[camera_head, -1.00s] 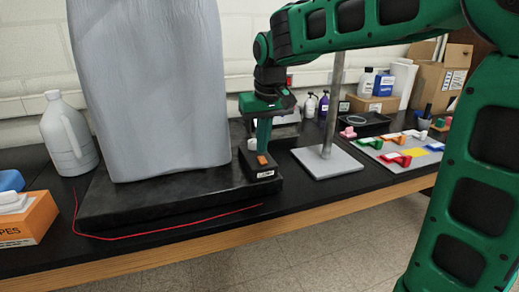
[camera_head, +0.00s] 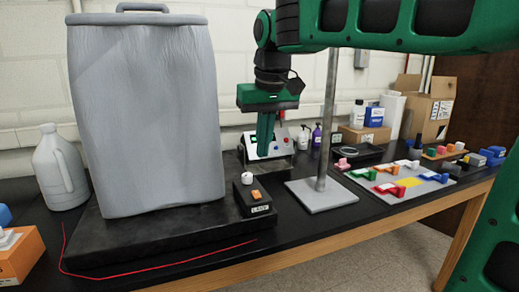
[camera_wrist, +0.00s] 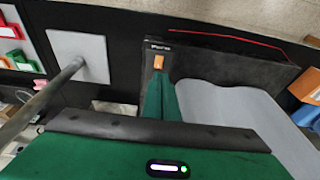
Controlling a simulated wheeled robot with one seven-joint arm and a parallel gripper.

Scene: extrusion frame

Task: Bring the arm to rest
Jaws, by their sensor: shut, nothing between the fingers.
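My gripper (camera_head: 264,150) is green, points straight down and is shut and empty. It hangs in the air above a small black switch box (camera_head: 254,208) with an orange rocker switch (camera_head: 256,194). In the head view a gap shows between the fingertips and the box. In the wrist view the closed fingers (camera_wrist: 160,90) reach toward the orange switch (camera_wrist: 158,62). My arm comes in from the upper right and bends over the bench.
A large grey container (camera_head: 145,120) stands on a black platform (camera_head: 100,245) left of my gripper. A metal post (camera_head: 327,120) on a grey base stands close on the right. A tray of coloured parts (camera_head: 385,196) lies further right. A red cord (camera_head: 150,268) runs along the front.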

